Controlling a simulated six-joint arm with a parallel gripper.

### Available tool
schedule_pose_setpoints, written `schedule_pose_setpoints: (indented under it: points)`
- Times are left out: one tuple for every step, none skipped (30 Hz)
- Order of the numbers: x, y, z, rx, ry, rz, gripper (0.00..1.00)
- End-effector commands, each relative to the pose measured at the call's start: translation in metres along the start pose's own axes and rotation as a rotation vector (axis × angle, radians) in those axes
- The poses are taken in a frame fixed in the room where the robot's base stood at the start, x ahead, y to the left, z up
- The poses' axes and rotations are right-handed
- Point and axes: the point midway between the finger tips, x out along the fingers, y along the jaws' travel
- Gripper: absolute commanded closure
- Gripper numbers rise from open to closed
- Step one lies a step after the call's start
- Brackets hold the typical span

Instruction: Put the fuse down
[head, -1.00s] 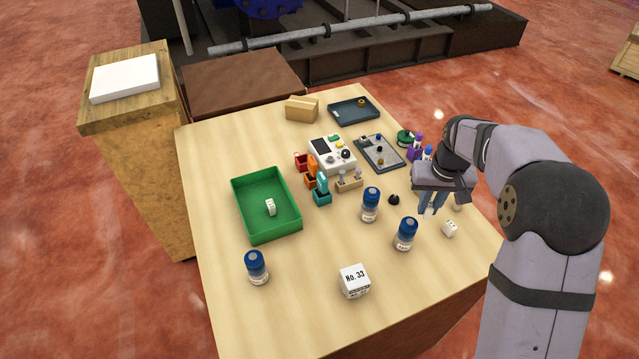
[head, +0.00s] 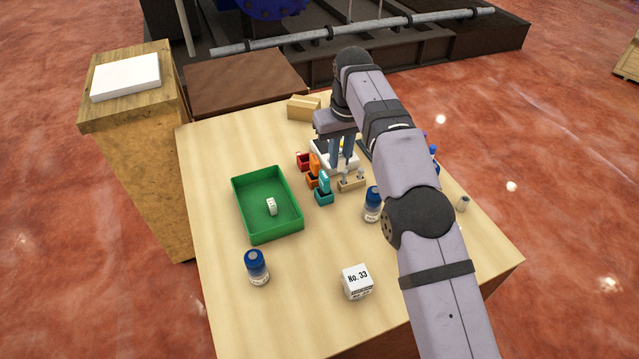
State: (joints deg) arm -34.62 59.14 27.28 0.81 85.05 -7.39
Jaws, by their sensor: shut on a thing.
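My gripper (head: 341,167) points down over the white device (head: 350,149) near the middle of the table, just behind the small coloured bins. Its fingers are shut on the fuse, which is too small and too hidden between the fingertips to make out. I cannot tell whether the fuse touches the device. My arm covers the right part of the table.
Red (head: 304,162), orange (head: 313,177) and teal (head: 323,195) bins stand left of a wooden stand (head: 351,184). A green tray (head: 242,217) holds a small white block. Blue-capped bottles (head: 257,267) and a "No. 33" cube (head: 357,282) stand nearer.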

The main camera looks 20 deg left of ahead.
Motion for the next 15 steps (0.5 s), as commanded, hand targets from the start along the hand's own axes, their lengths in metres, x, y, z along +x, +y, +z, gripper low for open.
schedule_pose_setpoints:
  points:
    - [0.0, -0.009, -0.002, -0.015, 0.001, -0.004, 1.0]
    - [-0.001, -0.012, -0.003, -0.022, 0.002, -0.005, 1.0]
    - [-0.002, -0.016, -0.004, -0.029, 0.002, -0.007, 1.0]
    - [-0.002, -0.019, -0.004, -0.034, 0.002, -0.009, 1.0]
    - [-0.002, -0.022, -0.004, -0.039, 0.002, -0.01, 1.0]
    - [-0.003, -0.025, -0.005, -0.044, 0.002, -0.011, 1.0]
    - [-0.003, -0.026, -0.005, -0.047, 0.001, -0.012, 1.0]
    - [-0.004, -0.027, -0.005, -0.049, 0.002, -0.012, 1.0]
    - [-0.004, -0.028, -0.005, -0.051, 0.002, -0.013, 1.0]
    - [-0.004, -0.029, -0.005, -0.052, 0.002, -0.013, 1.0]
    - [-0.004, -0.029, -0.005, -0.052, 0.002, -0.013, 1.0]
    - [-0.004, -0.029, -0.005, -0.053, 0.002, -0.013, 1.0]
    - [-0.004, -0.029, -0.005, -0.053, 0.002, -0.013, 1.0]
    - [-0.003, -0.029, -0.005, -0.053, 0.002, -0.013, 1.0]
    - [-0.001, -0.029, -0.004, -0.052, 0.001, -0.013, 1.0]
